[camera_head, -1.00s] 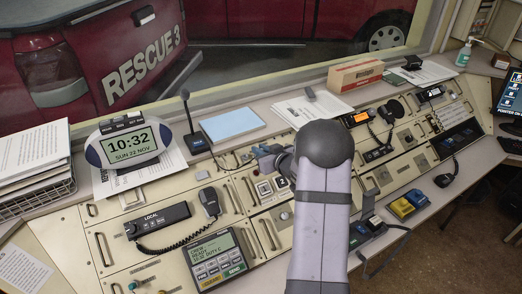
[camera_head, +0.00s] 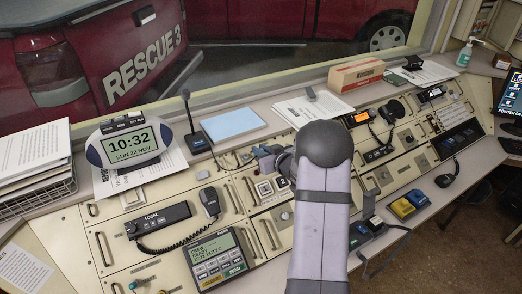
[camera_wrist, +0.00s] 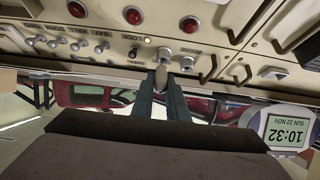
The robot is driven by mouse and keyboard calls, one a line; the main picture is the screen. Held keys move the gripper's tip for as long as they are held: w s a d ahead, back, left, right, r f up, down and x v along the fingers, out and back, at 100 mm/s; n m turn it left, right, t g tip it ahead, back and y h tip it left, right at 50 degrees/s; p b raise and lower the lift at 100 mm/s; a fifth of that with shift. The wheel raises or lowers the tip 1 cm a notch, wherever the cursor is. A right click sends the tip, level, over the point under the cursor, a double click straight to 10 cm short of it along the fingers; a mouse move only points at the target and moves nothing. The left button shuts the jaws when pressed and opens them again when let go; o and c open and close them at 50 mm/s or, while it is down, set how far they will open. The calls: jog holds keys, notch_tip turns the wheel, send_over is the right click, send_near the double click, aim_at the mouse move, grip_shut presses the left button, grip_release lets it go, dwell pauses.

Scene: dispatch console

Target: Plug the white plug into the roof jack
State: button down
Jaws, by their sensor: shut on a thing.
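My gripper (camera_wrist: 162,92) is shut on the white plug (camera_wrist: 162,76), which shows as a pale, narrow piece between the fingertips in the wrist view. The plug's front end is at or just before a silver round fitting (camera_wrist: 165,55) on the cream panel. I cannot tell whether it touches or is inside. A second silver fitting (camera_wrist: 187,63) sits just to its right. The labels are too small to read, so I cannot tell which is the roof jack. In the head view my gripper (camera_head: 268,155) is at the panel's back part, partly hidden by my arm.
Toggle switches (camera_wrist: 77,45) line the panel left of the plug. Red lamps (camera_wrist: 133,16), a black knob (camera_wrist: 189,25) and metal handles (camera_wrist: 208,70) are close by. In the head view, a desk microphone (camera_head: 193,125) and blue pad (camera_head: 232,124) stand behind the console.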

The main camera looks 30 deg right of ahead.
jog(key=shift+w+f, duration=0.3)
jog(key=shift+f, duration=0.3)
dwell(2.1)
jog(key=c, duration=1.7)
grip_release()
jog(key=shift+o, duration=0.2)
jog(key=shift+b, duration=0.35)
jog(key=shift+s, duration=0.3)
jog(key=b+v, duration=0.1)
jog(key=v, duration=0.5)
jog(key=shift+s+r, duration=0.25)
